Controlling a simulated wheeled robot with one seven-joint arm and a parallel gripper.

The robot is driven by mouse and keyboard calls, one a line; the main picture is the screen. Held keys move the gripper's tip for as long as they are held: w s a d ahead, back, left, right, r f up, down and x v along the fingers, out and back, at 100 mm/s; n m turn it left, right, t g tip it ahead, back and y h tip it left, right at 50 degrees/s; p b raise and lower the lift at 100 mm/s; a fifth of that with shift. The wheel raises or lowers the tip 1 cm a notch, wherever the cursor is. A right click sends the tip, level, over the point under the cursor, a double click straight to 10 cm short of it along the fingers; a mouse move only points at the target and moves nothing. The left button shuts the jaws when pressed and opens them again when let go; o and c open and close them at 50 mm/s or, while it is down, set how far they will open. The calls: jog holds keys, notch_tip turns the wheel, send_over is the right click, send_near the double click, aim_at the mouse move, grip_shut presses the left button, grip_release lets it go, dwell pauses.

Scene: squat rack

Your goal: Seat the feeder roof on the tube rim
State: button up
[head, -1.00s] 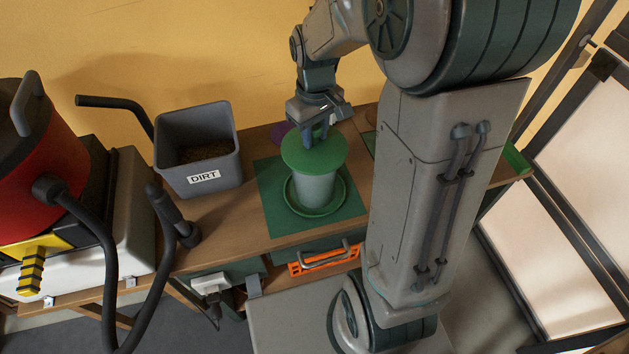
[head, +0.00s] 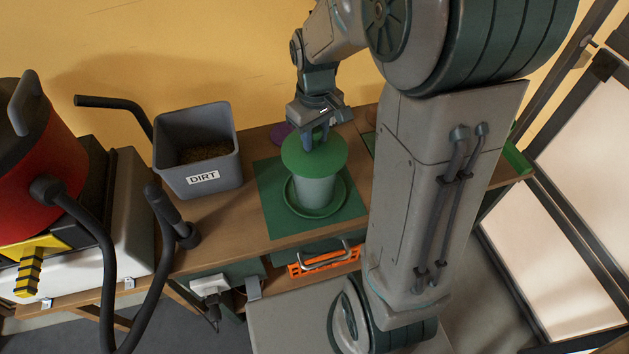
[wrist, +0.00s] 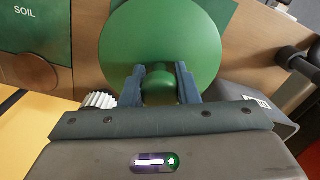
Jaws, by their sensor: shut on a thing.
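The feeder roof (head: 314,156) is a green disc with a round knob on top. In the wrist view the roof (wrist: 160,30) fills the space past the fingers. My gripper (wrist: 160,88) is shut on its knob, one finger on each side; it also shows from above in the head view (head: 316,138). The pale grey tube (head: 316,190) stands upright in a green dish (head: 338,204) directly under the roof. The roof hides the tube's rim, so I cannot tell whether the two touch.
The dish stands on a green mat (head: 277,215) on a wooden bench. A grey bin marked DIRT (head: 198,165) and a black hose (head: 175,222) are to the left. A purple disc (head: 281,131) lies behind.

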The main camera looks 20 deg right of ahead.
jog(key=shift+f+b, duration=0.35)
jog(key=shift+f, duration=0.05)
dwell(0.5)
jog(key=o, duration=1.1)
notch_tip(320, 180, up, 14)
jog(key=shift+f, duration=0.1)
jog(key=s+f+m+t, duration=0.1)
jog(key=s+f+m, duration=0.1)
jog(key=s, duration=0.5)
jog(key=s+f+m+t, duration=0.2)
jog(key=s+f, duration=0.2)
jog(key=s, duration=0.3)
jog(key=shift+a+m, duration=0.15)
jog(key=shift+m, duration=0.15)
jog(key=shift+s, duration=0.1)
dwell(0.3)
